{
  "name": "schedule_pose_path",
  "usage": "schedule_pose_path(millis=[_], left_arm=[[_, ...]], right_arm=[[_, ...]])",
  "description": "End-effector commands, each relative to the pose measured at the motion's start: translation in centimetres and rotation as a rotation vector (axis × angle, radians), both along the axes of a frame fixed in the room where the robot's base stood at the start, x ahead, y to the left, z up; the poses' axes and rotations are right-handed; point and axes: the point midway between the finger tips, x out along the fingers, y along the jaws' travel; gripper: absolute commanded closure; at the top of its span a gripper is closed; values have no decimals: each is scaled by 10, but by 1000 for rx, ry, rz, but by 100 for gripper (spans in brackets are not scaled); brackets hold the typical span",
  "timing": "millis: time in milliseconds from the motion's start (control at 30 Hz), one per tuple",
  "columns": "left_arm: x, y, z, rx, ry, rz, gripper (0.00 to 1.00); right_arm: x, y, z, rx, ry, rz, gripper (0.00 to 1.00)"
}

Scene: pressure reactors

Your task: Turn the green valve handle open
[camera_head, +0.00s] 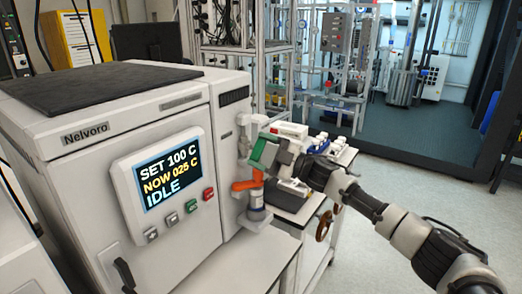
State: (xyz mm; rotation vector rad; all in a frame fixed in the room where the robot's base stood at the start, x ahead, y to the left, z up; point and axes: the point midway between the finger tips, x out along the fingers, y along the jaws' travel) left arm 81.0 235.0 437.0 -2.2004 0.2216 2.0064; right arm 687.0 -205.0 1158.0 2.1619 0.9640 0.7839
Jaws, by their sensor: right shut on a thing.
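The green valve handle (258,152) is on the pipework at the right side of the white Nelvoro unit (75,180). It stands tilted, above an orange handle (247,184) on the same pipework. My right gripper (272,149) reaches in from the right and is shut on the green handle. The fingers hide part of the handle and the valve body behind it. The unit's display (168,178) reads SET 100 C, NOW 025 C, IDLE. My left gripper does not show.
Metal racks with pipes (340,100) stand at the back. Open floor (440,185) lies to the right.

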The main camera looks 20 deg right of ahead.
Motion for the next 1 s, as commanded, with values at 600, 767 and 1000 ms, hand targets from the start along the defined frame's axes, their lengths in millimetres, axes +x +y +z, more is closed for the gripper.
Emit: schedule_pose_path(millis=[600, 767, 1000], left_arm=[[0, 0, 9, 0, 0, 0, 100], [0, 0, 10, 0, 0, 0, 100], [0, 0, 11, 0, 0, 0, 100]], right_arm=[[0, 0, 0, -432, -334, 1, 56], [0, 0, 1, -508, -394, 1, 56], [0, 0, 0, -574, -445, 1, 56]])
